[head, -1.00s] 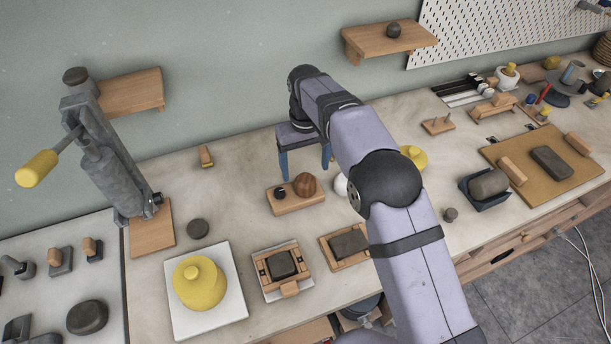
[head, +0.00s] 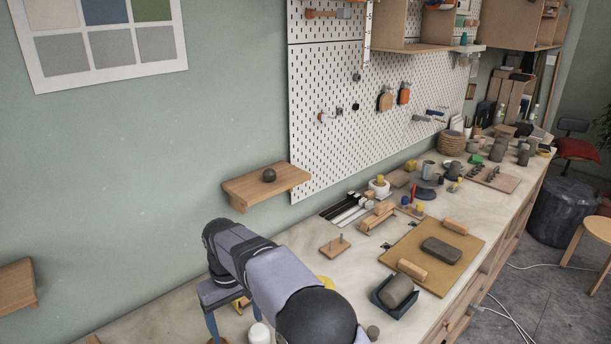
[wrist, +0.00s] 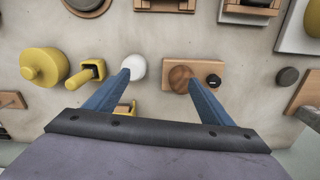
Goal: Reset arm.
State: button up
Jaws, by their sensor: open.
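My gripper (wrist: 158,78) points down over the workbench with its two blue fingers spread apart and nothing between them. In the head view my gripper (head: 231,318) shows at the lower left, in front of the wall, partly cut off by the frame's bottom edge. In the wrist view a white round object (wrist: 134,66) lies beside the left fingertip. A wooden block (wrist: 171,88) with a brown ball (wrist: 180,77) and a small black knob lies by the right fingertip. I cannot tell how far above the bench the fingertips are.
A wall shelf (head: 266,186) holds a dark ball. On the bench stand a small peg block (head: 335,246), a dark cradle (head: 395,297) with a grey clay roll and a tan board (head: 430,258). A yellow lidded pot (wrist: 42,67) lies left in the wrist view.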

jog(key=s+d+r+m, duration=0.1)
jog(key=s+d+m, duration=0.15)
jog(key=d, duration=0.85)
jog(key=s+d+r+m, duration=0.1)
jog(key=s+d+m, duration=0.15)
jog(key=d, duration=0.85)
jog(key=s+d+f+m, duration=0.1)
jog(key=s+d+f, duration=0.1)
jog(key=s+d, duration=0.45)
jog(key=s+d+f+m, duration=0.2)
jog(key=s+d, duration=0.2)
jog(key=s, duration=0.6)
notch_tip(320, 180, down, 58)
jog(key=b, duration=5.8)
jog(key=shift+w+f+b, duration=0.2)
jog(key=shift+b, duration=0.15)
